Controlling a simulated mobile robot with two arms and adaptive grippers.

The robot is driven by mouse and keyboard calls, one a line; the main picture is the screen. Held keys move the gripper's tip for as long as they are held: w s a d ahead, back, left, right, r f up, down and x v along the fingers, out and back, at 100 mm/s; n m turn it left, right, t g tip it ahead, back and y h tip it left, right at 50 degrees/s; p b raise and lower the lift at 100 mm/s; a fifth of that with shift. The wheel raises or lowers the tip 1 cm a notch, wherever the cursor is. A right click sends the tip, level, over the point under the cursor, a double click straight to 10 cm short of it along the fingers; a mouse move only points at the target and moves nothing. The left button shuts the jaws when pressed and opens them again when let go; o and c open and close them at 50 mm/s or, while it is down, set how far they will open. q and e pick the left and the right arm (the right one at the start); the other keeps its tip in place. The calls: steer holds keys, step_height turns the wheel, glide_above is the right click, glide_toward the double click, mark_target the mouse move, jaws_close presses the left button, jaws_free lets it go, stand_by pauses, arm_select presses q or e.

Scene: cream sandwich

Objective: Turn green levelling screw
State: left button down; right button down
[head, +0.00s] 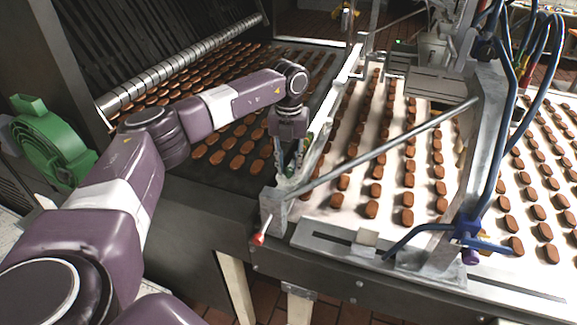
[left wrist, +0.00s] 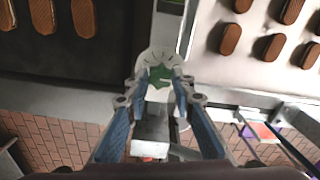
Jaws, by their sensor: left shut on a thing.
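The green levelling screw (left wrist: 160,77) shows in the left wrist view as a green knob in front of a pale round dial (left wrist: 158,58) with dark marks. My left gripper (left wrist: 161,84) has its two blue-padded fingers on either side of the screw and is shut on it. In the head view my left gripper (head: 288,168) points down at the near left corner of the white conveyor, beside a metal post. The screw cannot be made out clearly there, as the gripper covers that spot. My right gripper is not in view.
Brown biscuits lie in rows on the dark belt (head: 222,178) and the white conveyor (head: 335,208). A slanting metal rod (head: 385,147) and a red-tipped lever (head: 260,236) are close to the gripper. A frame with blue hoses (head: 490,170) stands to the right. A green motor housing (head: 50,140) is at left.

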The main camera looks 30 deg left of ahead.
mark_target(289, 169)
arm_select(q)
steer(key=shift+n, duration=0.8)
steer(key=c, duration=1.7)
jaws_free()
steer(key=shift+w+f, duration=0.1)
steer(key=shift+o, duration=0.2)
step_height(289, 169, up, 12)
